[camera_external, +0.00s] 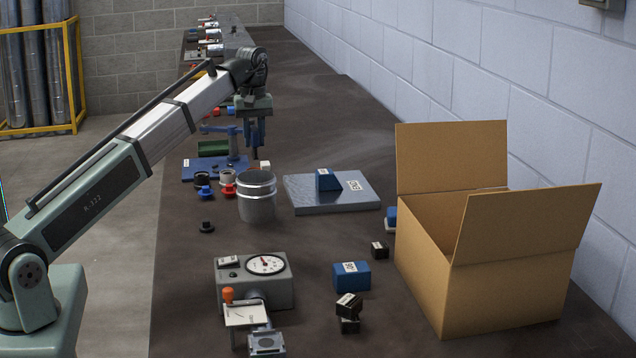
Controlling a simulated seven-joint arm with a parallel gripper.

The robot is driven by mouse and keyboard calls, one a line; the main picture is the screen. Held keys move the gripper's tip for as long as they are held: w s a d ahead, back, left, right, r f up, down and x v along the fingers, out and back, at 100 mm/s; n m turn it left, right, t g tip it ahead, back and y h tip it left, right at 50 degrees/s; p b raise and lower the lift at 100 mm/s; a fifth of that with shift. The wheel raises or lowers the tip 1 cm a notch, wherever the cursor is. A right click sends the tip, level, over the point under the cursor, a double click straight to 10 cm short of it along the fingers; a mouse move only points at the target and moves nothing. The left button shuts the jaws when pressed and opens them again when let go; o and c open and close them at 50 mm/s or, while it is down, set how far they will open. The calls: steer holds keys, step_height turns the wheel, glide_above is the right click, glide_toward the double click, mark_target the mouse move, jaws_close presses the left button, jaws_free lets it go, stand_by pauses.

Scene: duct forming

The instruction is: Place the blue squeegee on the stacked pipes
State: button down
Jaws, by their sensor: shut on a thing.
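My gripper (256,150) points down over the far middle of the bench, above and behind the grey metal canister. It is shut on a slim blue object (256,131), largely covered by the fingers. I cannot tell for sure that this is the squeegee. Tall grey pipes (32,65) stand side by side in a yellow rack at the far left. No other stack of pipes is clear in this view.
A blue-based fixture (205,172) is beside the gripper. The metal canister (257,198), a grey plate with a blue block (327,180), a dial gauge box (253,282) and an open cardboard box (500,270) stand nearer. Several small items line the far bench. Bench between plate and gauge is mostly clear.

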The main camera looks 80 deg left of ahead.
mark_target(256, 130)
steer(key=shift+f, duration=2.7)
steer(key=shift+f, duration=0.15)
steer(key=c, duration=0.9)
jaws_free()
step_height(256, 130, up, 12)
steer(key=shift+r, duration=0.2)
